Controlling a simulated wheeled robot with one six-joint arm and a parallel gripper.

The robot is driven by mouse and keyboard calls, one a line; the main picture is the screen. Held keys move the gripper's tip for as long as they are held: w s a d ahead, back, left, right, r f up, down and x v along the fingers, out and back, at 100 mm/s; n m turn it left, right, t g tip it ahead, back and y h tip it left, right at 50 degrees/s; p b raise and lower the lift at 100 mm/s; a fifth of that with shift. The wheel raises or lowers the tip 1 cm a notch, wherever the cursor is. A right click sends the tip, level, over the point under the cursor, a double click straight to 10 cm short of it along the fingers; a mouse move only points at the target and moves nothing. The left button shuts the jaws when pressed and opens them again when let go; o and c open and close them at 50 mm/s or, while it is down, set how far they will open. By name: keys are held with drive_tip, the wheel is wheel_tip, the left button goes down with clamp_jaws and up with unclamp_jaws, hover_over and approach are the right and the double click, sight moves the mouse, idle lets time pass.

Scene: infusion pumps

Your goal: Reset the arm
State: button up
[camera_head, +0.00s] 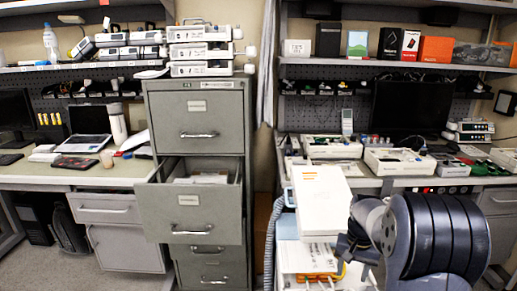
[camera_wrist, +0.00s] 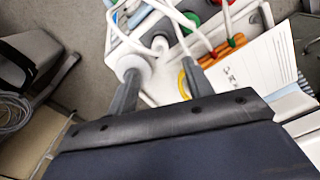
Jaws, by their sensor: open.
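My gripper (camera_wrist: 163,85) shows in the wrist view with two dark fingers apart and no object held between them. Below it are white cables, a white round knob (camera_wrist: 132,68) close to the left finger, and a yellow loop (camera_wrist: 184,82) near the right finger. In the head view my grey arm fills the lower right, and its end points left beside a white cart (camera_head: 308,258). The gripper's fingers are hard to make out there.
A white box (camera_head: 321,200) stands on the cart beside my arm. A grey filing cabinet (camera_head: 197,110) has its second drawer (camera_head: 190,213) pulled out. White pumps (camera_head: 200,51) are stacked on top. The right bench (camera_head: 372,182) holds several white devices and a dark monitor (camera_head: 411,108).

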wheel_tip(320, 180, down, 9)
drive_tip(key=shift+f, duration=0.1)
wheel_tip(320, 180, up, 9)
drive_tip(key=p, duration=0.6)
drive_tip(key=shift+f, duration=0.2)
drive_tip(key=s+b, duration=0.1)
drive_tip(key=s, duration=0.6)
drive_tip(key=shift+s+f+b, duration=0.2)
drive_tip(key=shift+f+b, duration=0.05)
drive_tip(key=shift+b, duration=0.05)
